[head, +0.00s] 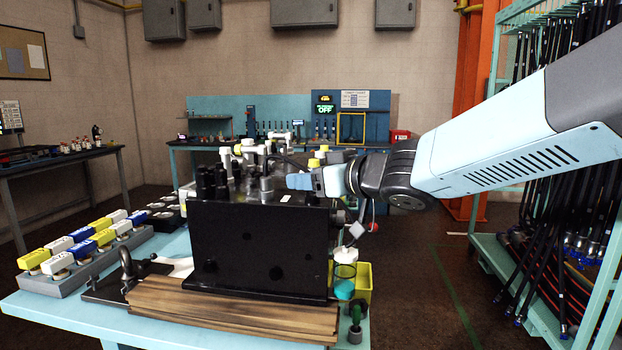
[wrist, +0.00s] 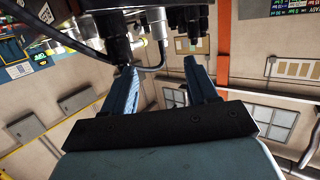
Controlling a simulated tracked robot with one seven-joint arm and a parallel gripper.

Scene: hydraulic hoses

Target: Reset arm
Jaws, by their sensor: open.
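My gripper (head: 300,181) is at the upper right of the black block (head: 262,248), at the end of my arm reaching in from the right. In the wrist view its two blue fingers (wrist: 162,80) are spread apart, with nothing visible held between them. Black fittings (wrist: 118,35) with a hose hang close by the left finger in that view. In the head view, several black and metal fittings (head: 212,182) stand on top of the block, just left of my gripper. Whether a finger touches a fitting I cannot tell.
The block stands on a wooden board (head: 230,315) on a light blue bench (head: 60,312). A rail of yellow, white and blue capped parts (head: 72,250) lies at left. A yellow bin (head: 364,280) is at the block's right. A hose rack (head: 540,310) stands at far right.

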